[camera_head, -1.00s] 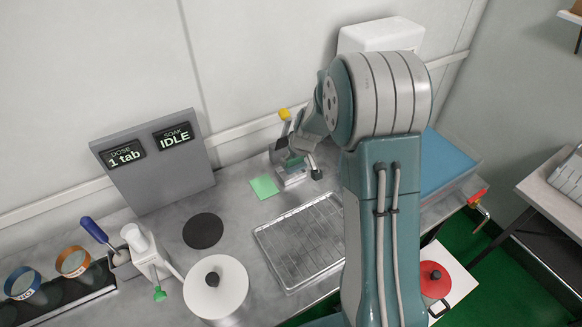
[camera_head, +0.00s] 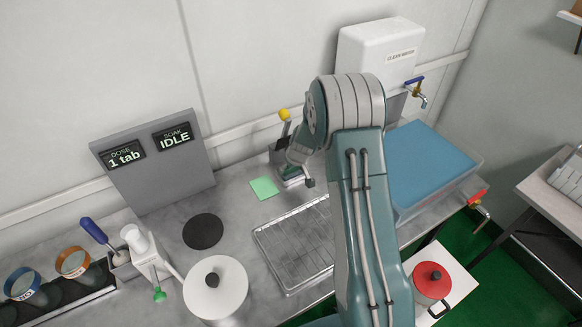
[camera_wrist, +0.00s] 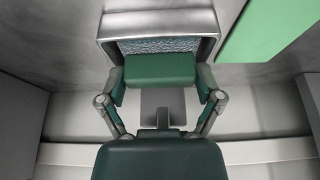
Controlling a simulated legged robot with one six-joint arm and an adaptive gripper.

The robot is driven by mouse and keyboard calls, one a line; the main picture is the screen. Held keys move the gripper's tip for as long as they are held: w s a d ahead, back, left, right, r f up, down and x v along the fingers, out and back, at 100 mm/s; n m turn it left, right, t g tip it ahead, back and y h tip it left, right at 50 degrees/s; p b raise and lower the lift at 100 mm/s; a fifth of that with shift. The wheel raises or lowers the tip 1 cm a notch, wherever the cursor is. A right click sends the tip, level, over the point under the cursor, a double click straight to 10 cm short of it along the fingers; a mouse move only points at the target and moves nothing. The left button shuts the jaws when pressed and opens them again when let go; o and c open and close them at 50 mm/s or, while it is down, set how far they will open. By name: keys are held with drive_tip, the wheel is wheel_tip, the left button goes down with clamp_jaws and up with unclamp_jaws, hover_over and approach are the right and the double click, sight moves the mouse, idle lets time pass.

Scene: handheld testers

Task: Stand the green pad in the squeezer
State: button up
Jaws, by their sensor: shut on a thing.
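The green pad (camera_wrist: 160,70) is a dark green block between my fingertips in the wrist view. My gripper (camera_wrist: 160,84) is shut on it. The squeezer (camera_wrist: 160,20) shows there as a metal trough with a textured inside, right beyond the pad. The pad overlaps the trough's opening; I cannot tell whether it touches the bottom. In the head view the squeezer's yellow-knobbed lever (camera_head: 285,115) stands up at the back wall. My gripper (camera_head: 298,171) is low at the squeezer and hides much of it.
A light green flat square (camera_head: 264,188) lies beside the squeezer. A wire rack tray (camera_head: 277,251), a black disc (camera_head: 203,231) and a white lidded pot (camera_head: 216,287) are in front. A blue-topped basin (camera_head: 430,165) is at the right. A grey display panel (camera_head: 160,177) stands left.

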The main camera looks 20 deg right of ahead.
drive_tip(key=o, duration=0.9)
drive_tip(key=shift+f, duration=0.1)
drive_tip(key=s+a+v, duration=0.1)
drive_tip(key=a+v, duration=0.1)
drive_tip(key=v, duration=1)
drive_tip(key=a+v, duration=0.2)
drive_tip(key=v, duration=0.9)
drive_tip(key=s+a+r, duration=0.1)
drive_tip(key=s+r, duration=0.2)
drive_tip(key=s, duration=0.5)
drive_tip(key=s+a+r+m, duration=0.1)
drive_tip(key=s+a+r, duration=0.1)
drive_tip(key=s, duration=0.7)
drive_tip(key=s+a+r+m+t, duration=0.1)
drive_tip(key=s+a+r, duration=0.1)
drive_tip(key=s+r, duration=0.3)
drive_tip(key=shift+s+r+h, duration=0.1)
drive_tip(key=shift+s+h, duration=0.3)
drive_tip(key=shift+s, duration=1.3)
